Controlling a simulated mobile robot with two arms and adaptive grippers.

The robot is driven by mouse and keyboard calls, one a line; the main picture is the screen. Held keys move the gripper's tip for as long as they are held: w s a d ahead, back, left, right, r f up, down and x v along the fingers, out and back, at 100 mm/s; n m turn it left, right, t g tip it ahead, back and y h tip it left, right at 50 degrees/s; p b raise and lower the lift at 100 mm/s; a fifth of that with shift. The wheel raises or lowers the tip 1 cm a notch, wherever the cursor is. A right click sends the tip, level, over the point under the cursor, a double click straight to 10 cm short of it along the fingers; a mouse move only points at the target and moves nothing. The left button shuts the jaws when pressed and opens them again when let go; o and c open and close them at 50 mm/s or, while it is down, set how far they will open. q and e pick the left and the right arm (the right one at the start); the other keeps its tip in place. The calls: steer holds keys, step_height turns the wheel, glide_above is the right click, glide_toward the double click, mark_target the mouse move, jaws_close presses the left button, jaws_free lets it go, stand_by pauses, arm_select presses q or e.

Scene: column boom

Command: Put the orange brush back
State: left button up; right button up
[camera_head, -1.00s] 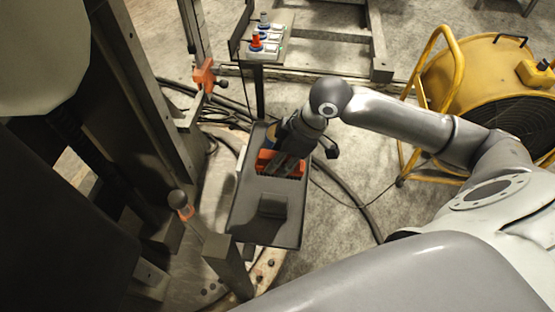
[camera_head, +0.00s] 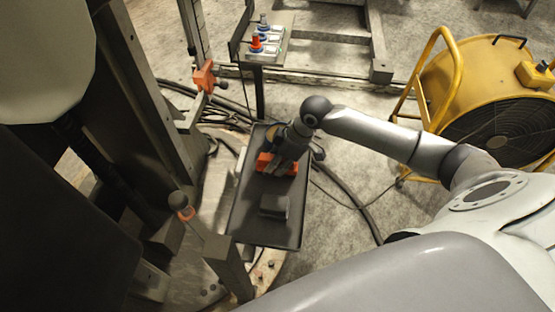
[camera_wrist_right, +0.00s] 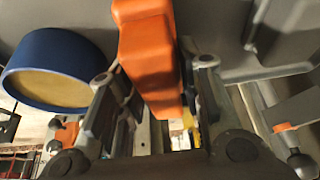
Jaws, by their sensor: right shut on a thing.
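The orange brush (camera_head: 264,163) is at the dark tray (camera_head: 246,222), toward its far half. My right gripper (camera_head: 281,164) points down at it and is shut on it. In the right wrist view, the orange brush body (camera_wrist_right: 149,55) sits between the two fingers of my right gripper (camera_wrist_right: 153,95). The bristles are hardly visible now, and I cannot tell whether the brush touches the tray floor. My left gripper is not in view.
A blue round thing with a yellowish face (camera_wrist_right: 55,75) lies close beside the gripper. A dark block (camera_head: 274,206) sits in the tray's near half. A button panel (camera_head: 265,42) stands beyond the tray. A yellow fan (camera_head: 480,85) stands at right.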

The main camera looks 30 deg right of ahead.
steer(key=o, duration=0.9)
steer(key=shift+r, duration=0.1)
steer(key=v, duration=1.1)
steer(key=shift+s+d+r, duration=0.1)
steer(key=shift+r, duration=0.3)
